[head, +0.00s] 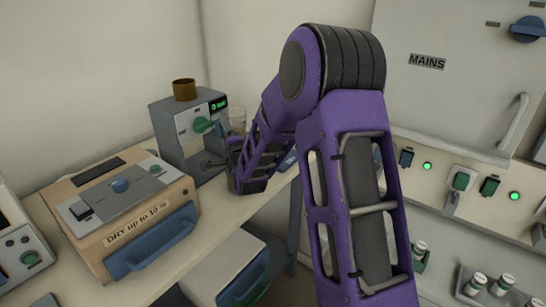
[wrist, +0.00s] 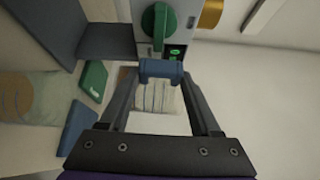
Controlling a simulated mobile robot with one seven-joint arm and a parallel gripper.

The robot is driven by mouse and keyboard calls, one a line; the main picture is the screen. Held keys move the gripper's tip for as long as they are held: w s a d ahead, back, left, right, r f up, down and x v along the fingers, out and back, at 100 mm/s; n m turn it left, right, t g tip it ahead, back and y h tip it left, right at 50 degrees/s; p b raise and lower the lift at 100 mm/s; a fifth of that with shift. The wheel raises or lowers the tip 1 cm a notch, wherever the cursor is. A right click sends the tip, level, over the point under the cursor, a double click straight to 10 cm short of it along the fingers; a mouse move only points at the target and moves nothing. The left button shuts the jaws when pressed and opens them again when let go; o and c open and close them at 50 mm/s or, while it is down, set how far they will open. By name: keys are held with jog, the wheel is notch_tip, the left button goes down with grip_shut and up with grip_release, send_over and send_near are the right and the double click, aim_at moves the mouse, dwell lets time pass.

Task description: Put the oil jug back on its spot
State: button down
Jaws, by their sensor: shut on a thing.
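My gripper (wrist: 160,72) is shut on a blue grip piece (wrist: 160,68) in the wrist view. Behind it, between the fingers, is a pale clear body with line markings (wrist: 155,97); I take this to be the oil jug, held by its handle. In the head view a clear vessel (head: 237,118) shows just right of the grey machine, partly behind my arm. Whether the jug touches the bench cannot be told.
The grey machine (head: 188,130) with a green knob and a brown cup (head: 184,90) on top stands close to my gripper. A tan drying box (head: 120,205) sits on the bench (head: 225,222) at left. The mains panel (head: 440,70) and wall sockets are at right.

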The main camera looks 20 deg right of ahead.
jog(key=w+d+f, duration=0.1)
jog(key=w+d, duration=0.2)
jog(key=d, duration=0.5)
jog(key=w+d+f, duration=0.1)
jog(key=w+d, duration=0.3)
jog(key=d, duration=0.3)
jog(key=shift+h, duration=0.3)
jog(key=shift+d+f+b, duration=0.2)
jog(key=shift+f+b, duration=0.1)
jog(key=shift+f, duration=1.45)
jog(key=shift+d+f+b, duration=0.15)
jog(key=shift+f+b, duration=0.1)
jog(key=shift+f, duration=1.45)
jog(key=shift+d+f+b, duration=0.2)
jog(key=shift+f+b, duration=0.1)
jog(key=shift+f, duration=1.45)
jog(key=shift+f, duration=0.15)
jog(key=shift+c, duration=0.5)
grip_release()
